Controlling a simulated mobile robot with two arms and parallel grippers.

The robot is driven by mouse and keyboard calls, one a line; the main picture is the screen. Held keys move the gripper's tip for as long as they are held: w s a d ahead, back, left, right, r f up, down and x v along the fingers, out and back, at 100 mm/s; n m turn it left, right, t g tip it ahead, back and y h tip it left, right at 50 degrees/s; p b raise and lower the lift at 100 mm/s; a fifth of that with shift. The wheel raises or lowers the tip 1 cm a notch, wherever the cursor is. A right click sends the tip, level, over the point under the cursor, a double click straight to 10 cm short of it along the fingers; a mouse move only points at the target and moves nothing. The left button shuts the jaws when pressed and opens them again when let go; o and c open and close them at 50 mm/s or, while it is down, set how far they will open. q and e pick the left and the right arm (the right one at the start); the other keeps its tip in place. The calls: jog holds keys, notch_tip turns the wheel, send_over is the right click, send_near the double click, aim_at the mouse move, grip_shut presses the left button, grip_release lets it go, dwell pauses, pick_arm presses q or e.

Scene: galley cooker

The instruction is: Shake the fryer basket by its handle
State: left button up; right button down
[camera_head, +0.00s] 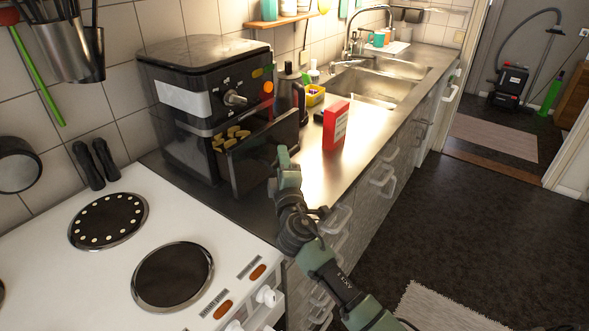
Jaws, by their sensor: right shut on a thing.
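The air fryer (205,85) is a black box with a silver knob, standing on the steel counter against the tiled wall. Its fryer basket (258,156) is partly pulled out at the front, with a dark front panel. Several yellow fries (233,138) show inside it. My right gripper (284,157) is at the outer side of the front panel and is shut on the basket handle, which my gripper mostly hides. My left gripper is not in view.
A red box (336,124) stands on the counter just right of the basket. A dark kettle-like item (291,92) and a yellow container (314,95) stand behind it. The white stove (150,230) is at the front left. The floor at right is open.

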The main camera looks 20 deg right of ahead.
jog(key=shift+a+f, duration=0.1)
jog(key=shift+f, duration=0.05)
jog(key=c, duration=1.3)
grip_release()
jog(key=b+v, duration=0.1)
jog(key=v, duration=0.6)
jog(key=shift+s+a, duration=0.15)
jog(key=shift+s, duration=0.2)
